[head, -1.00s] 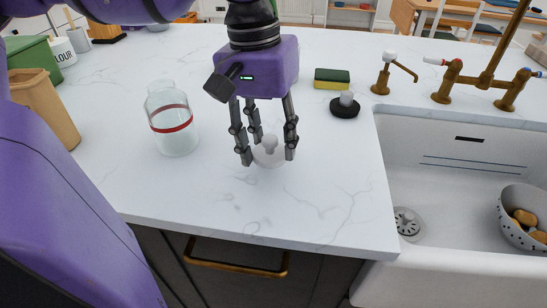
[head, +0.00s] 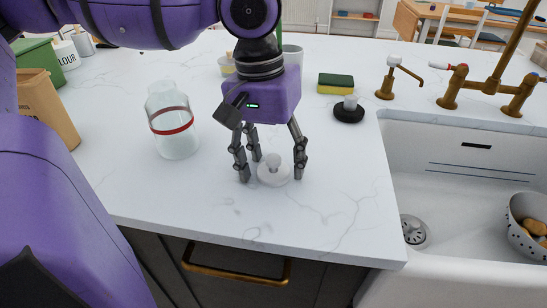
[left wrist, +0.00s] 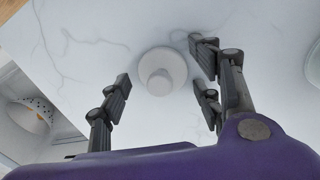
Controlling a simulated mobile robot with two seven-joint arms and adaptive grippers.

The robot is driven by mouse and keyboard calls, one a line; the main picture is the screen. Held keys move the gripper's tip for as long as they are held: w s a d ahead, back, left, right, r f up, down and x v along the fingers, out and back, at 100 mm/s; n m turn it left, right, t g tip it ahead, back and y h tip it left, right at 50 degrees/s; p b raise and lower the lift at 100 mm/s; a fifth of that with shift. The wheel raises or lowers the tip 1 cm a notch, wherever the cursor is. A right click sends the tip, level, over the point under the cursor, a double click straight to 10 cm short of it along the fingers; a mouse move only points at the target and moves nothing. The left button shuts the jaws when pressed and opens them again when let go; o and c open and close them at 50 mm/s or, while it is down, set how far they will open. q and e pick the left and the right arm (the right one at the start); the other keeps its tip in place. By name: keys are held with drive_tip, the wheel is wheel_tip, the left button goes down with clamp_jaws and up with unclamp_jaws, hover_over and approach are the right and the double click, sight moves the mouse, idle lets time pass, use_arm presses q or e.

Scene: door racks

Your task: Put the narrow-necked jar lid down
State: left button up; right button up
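The white round lid with a knob (head: 272,172) lies on the marble counter near its front edge. It also shows in the left wrist view (left wrist: 160,72), flat below the fingers. My left gripper (head: 271,174) points down over it with fingers spread on both sides of the lid. In the left wrist view the fingers (left wrist: 163,92) stand apart from the lid with gaps around it, so the gripper is open and empty. A clear glass jar with a red band (head: 173,128) stands upright to the left. My right gripper is not in view.
A black disc with a pale knob (head: 349,112) and a green and yellow sponge (head: 336,84) lie behind to the right. Brass taps (head: 487,85) and a white sink (head: 450,185) with a colander (head: 520,232) are at the right. Canisters stand at the far left. The front counter is clear.

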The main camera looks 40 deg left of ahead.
sight(266, 169)
use_arm(q)
drive_tip(key=shift+r, duration=0.1)
wheel_tip(266, 169, up, 12)
drive_tip(key=a+p, duration=0.1)
drive_tip(key=p, duration=0.3)
drive_tip(key=shift+s, duration=0.25)
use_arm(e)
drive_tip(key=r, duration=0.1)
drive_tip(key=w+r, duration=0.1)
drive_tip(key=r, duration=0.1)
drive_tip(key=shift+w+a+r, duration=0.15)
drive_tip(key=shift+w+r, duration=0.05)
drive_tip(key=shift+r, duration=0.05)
use_arm(q)
drive_tip(key=shift+a, duration=0.1)
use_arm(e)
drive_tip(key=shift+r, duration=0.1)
